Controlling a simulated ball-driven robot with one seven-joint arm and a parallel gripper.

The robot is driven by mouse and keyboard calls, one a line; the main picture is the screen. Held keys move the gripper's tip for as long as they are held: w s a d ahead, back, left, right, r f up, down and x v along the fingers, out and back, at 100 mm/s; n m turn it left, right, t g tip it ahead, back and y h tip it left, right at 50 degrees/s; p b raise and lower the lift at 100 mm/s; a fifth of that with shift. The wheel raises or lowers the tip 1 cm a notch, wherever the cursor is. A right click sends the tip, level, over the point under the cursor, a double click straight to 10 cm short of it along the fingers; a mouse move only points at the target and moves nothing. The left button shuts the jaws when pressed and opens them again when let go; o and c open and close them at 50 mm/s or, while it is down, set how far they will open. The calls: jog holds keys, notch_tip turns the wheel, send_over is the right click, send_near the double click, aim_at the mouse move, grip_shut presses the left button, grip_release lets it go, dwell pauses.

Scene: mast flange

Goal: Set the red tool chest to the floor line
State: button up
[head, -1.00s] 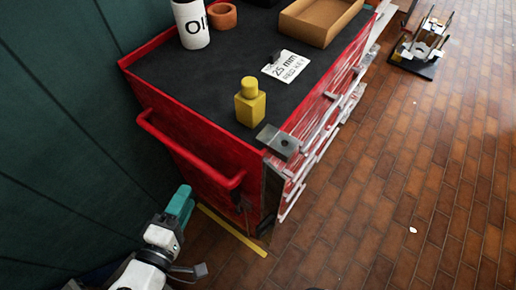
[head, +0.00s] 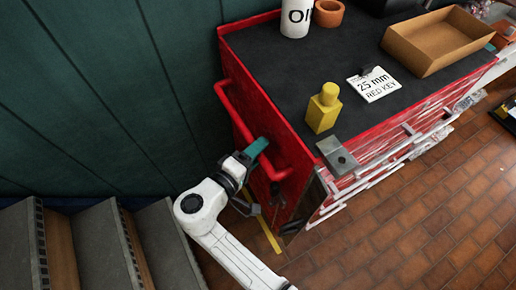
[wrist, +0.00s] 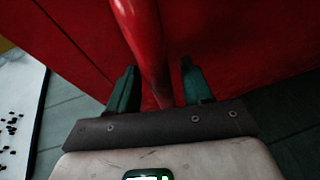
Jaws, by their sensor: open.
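The red tool chest (head: 250,88) stands against the green wall, with a dark mat on its top. Its red side handle (head: 243,128) faces me. My gripper (head: 258,152) is at the near end of this handle. In the wrist view the handle bar (wrist: 148,45) runs between the two open green fingers of my gripper (wrist: 158,82), with gaps showing beside it. A yellow floor line (head: 268,235) shows on the brick floor below the chest's near end, partly hidden by my arm.
On the chest top are a white bottle (head: 296,16), a clay pot (head: 328,13), a yellow bottle (head: 324,108), a "25 mm red key" card (head: 374,85) and a cardboard tray (head: 435,42). Steps (head: 100,245) are at lower left. Brick floor (head: 420,245) at right is clear.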

jog(key=shift+w+d, duration=0.15)
jog(key=shift+w, duration=0.05)
jog(key=shift+f, duration=0.1)
grip_shut()
dwell(0.5)
